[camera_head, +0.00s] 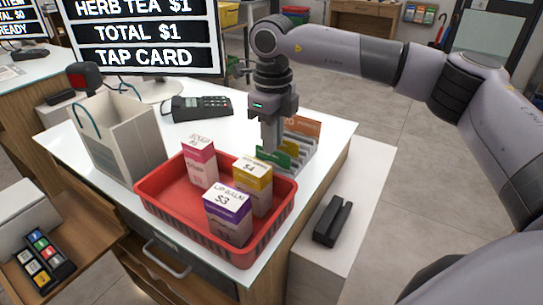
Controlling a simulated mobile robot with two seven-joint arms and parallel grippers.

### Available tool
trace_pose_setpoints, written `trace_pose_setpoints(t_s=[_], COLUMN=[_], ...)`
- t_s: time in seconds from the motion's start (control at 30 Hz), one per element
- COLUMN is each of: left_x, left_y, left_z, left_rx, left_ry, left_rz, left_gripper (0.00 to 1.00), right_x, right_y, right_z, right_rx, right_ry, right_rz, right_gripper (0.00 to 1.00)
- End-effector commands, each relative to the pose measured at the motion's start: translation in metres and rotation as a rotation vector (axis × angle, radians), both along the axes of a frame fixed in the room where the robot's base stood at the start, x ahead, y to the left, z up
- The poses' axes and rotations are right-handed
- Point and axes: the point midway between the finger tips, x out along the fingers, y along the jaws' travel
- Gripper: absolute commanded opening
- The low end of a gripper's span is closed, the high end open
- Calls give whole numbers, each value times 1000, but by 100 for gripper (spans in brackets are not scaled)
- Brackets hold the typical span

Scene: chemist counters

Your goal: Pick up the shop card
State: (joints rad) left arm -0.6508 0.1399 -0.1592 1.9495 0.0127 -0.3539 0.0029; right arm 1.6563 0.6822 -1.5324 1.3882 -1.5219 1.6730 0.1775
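A rack with several slots (306,155) stands near the counter's right edge and holds cards. A green card (275,158) leans at its front, and an orange card (304,125) stands at its back. I cannot tell which of them is the shop card. My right gripper (271,146) points straight down at the left part of the rack, with its fingertips close to the green card. The fingers line up from this view, so their gap and anything between them are hidden. My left gripper is not in view.
A card terminal (200,108), a paper bag (125,140) and a screen (140,40) are to the left. A black device (333,221) lies on the lower white ledge at right.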

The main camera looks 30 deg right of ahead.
Motion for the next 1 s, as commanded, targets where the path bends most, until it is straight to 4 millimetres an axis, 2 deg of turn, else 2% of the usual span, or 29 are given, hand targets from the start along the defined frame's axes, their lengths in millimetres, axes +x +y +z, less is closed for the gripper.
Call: trace_pose_setpoints(t_s=[0.13, 0.3, 0.5, 0.53, 0.57, 1.0], left_x=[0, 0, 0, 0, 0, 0], left_y=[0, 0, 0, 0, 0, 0], left_z=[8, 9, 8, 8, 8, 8], left_rx=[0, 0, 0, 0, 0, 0], left_ry=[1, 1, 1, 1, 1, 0], left_rz=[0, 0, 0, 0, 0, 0], left_gripper=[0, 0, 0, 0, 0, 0], right_x=[-2, -1, -1, -1, -1, -1], right_y=[-1, -1, -1, -1, -1, -1], right_z=[-23, -36, -37, -37, -37, -35], right_rx=[-2, -1, 0, 0, 0, -1], right_ry=[3, 1, 0, 0, 0, -1], right_rz=[-1, -1, -1, -1, -1, -1], right_gripper=[15, 15, 15, 5, 0, 0])
